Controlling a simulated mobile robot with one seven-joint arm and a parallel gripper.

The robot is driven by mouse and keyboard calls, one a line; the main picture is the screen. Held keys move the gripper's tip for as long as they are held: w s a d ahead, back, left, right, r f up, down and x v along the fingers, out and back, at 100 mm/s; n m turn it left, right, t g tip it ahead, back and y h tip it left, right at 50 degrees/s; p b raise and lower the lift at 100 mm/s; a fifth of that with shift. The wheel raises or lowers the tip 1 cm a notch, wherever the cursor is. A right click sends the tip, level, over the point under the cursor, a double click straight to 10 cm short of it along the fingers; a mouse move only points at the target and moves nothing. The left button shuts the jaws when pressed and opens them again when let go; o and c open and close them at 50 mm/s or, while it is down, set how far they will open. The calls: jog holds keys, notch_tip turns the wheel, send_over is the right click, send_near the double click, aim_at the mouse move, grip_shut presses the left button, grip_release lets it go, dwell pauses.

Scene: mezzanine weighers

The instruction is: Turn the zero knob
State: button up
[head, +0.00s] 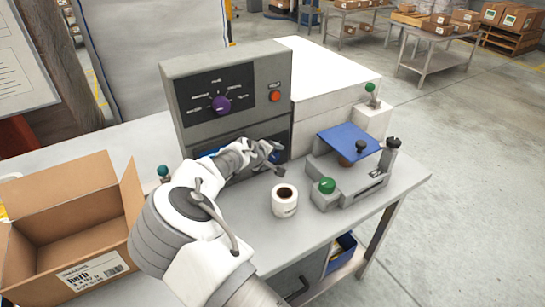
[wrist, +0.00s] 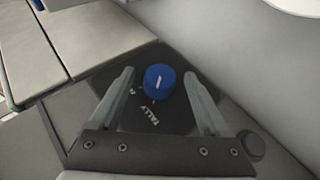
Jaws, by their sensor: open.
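In the wrist view a round blue knob (wrist: 160,82) with a white pointer line sits on a dark plate lettered "TALLY". My gripper (wrist: 160,95) is open, its two fingers apart on either side of the knob in the picture; I cannot tell whether they touch it. In the head view my gripper (head: 268,158) is low in front of the grey panel (head: 190,72), and the blue knob cannot be made out there. A purple knob (head: 221,104) with several labelled positions is higher on that panel. No label reading "zero" is legible, so I cannot tell which is the zero knob.
A red button (head: 275,96) is right of the purple knob. An open cardboard box (head: 75,235) is at left.

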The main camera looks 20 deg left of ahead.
jog(key=shift+w+f, duration=0.1)
grip_shut()
dwell(0.4)
jog(key=g, duration=0.1)
jog(key=y, duration=0.1)
jog(key=g, duration=0.1)
jog(key=shift+w+d+r+m+g+y, duration=0.2)
jog(key=shift+w+r+m+g+y, duration=0.1)
jog(key=shift+m+y, duration=0.1)
jog(key=g+y, duration=0.1)
jog(key=m+g+y+b, duration=0.1)
jog(key=shift+w+d+f+g, duration=0.1)
jog(key=shift+w+d+g, duration=0.1)
jog(key=shift+g, duration=0.2)
jog(key=g+y+b, duration=0.1)
jog(key=g+y, duration=0.1)
jog(key=shift+w+d+m+g, duration=0.1)
jog(key=shift+d+m+g, duration=0.05)
jog(key=shift+m+g, duration=0.25)
jog(key=shift+f+m+g+y+b, duration=0.1)
jog(key=shift+m+g+y+b, duration=0.25)
jog(key=shift+g+y, duration=0.75)
